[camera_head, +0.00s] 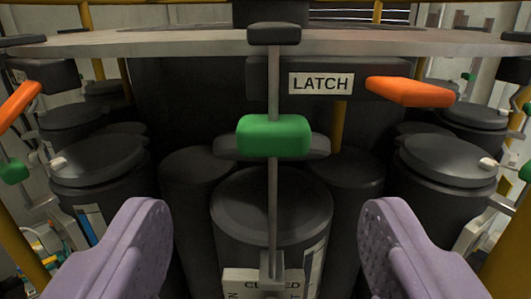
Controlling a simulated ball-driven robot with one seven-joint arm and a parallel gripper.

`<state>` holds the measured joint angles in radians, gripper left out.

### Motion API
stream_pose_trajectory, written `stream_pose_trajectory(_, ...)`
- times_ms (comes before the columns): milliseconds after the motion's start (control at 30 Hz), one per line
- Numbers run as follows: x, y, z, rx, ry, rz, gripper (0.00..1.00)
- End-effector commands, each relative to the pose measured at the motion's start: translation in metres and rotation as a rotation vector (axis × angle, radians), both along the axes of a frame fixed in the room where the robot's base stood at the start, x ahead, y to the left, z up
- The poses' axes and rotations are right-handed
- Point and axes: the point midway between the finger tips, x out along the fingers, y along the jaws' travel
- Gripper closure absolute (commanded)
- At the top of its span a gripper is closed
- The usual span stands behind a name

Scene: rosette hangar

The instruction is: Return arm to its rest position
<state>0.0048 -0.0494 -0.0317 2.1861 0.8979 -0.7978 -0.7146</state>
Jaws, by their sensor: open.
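My gripper (265,245) shows at the bottom of the view as two purple fingers set wide apart. It is open, and nothing is between the fingers' pads. The fingers point toward a dark canister (270,205), with a thin upright grey rod (273,190) in front of it. A green block (274,136) sits on the rod, above the level of my fingertips. No finger appears to touch the rod or the green block. The rest of my arm is not clearly visible.
A grey round plate (160,42) spans the top. Below it is a dark bar labelled LATCH (320,83) with an orange handle (410,92). Dark canisters stand left (98,160) and right (448,160). Another orange handle (18,105) is at the left edge.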

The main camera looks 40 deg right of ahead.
Motion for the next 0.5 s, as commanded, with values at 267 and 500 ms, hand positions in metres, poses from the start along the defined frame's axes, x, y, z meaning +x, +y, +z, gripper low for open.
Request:
stream_pose_trajectory(267, 0.025, 0.045, -0.043, 0.052, -0.062, 0.241, 0.28)
stream_pose_trajectory(500, 0.027, 0.094, -0.075, 0.080, -0.055, 0.478, 0.28)
